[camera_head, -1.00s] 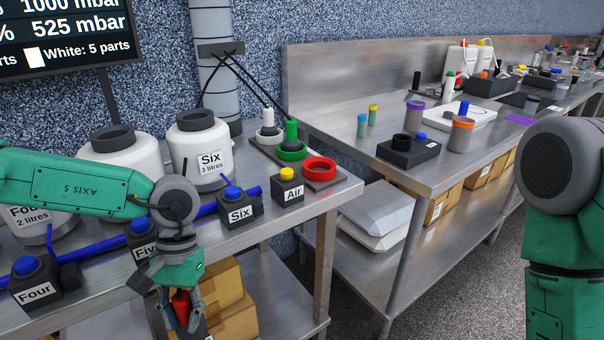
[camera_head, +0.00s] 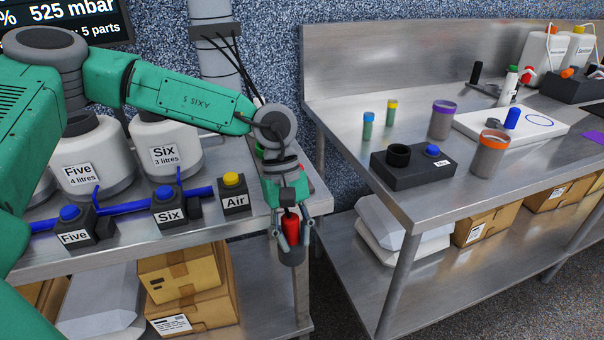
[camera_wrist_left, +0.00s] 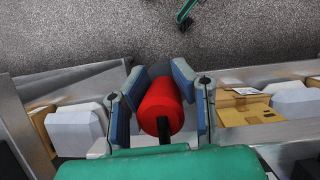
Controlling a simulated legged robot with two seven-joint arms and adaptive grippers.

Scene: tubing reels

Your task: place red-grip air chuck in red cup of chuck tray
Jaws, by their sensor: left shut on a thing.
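The red-grip air chuck (camera_head: 291,226) is held upright in my left gripper (camera_head: 292,238), with its dark end pointing down. In the left wrist view the red grip (camera_wrist_left: 161,106) lies between the two blue-grey fingers, with a dark stem toward the palm. The gripper is in front of the left bench's right end. A bit of the green cup (camera_head: 260,153) shows behind the wrist. My right gripper is out of view.
The Air box (camera_head: 235,194) with its yellow button stands left of the gripper, beside the Six box (camera_head: 170,208) and blue tubing. Cardboard boxes (camera_head: 187,287) sit on the shelf below. A gap separates this bench from the right bench (camera_head: 340,110).

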